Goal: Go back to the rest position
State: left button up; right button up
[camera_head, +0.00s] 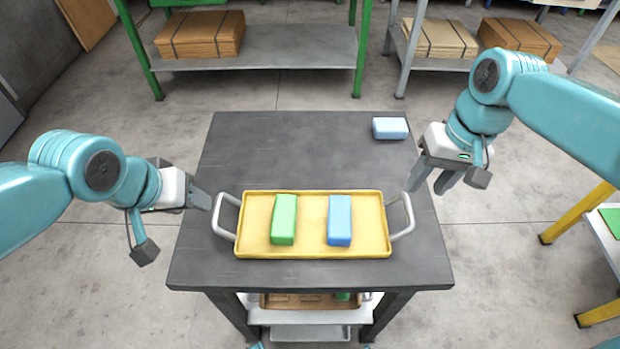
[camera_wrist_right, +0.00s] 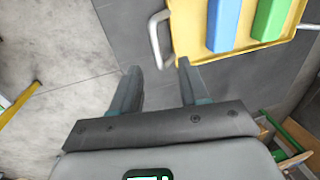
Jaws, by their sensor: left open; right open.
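A yellow tray (camera_head: 313,250) with grey handles sits on the dark table. A green block (camera_head: 284,219) and a blue block (camera_head: 340,220) lie in it side by side, apart. My left gripper (camera_head: 203,200) is beside the tray's left handle (camera_head: 226,215); whether it touches is unclear. My right gripper (camera_head: 430,182) is open and empty, up and to the right of the right handle (camera_head: 402,216). In the right wrist view, the open fingers (camera_wrist_right: 157,85) have nothing between them, and the tray (camera_wrist_right: 268,47) lies ahead with that handle (camera_wrist_right: 158,38) near.
A light blue block (camera_head: 390,128) lies at the dark table's (camera_head: 290,150) far right corner. A lower shelf below holds a brown tray (camera_head: 308,301). Shelves with cardboard stacks (camera_head: 200,34) stand behind. A yellow-legged table (camera_head: 590,235) is at the right. The table's far left is clear.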

jog(key=shift+d+r, duration=0.2)
jog(key=shift+r, duration=0.85)
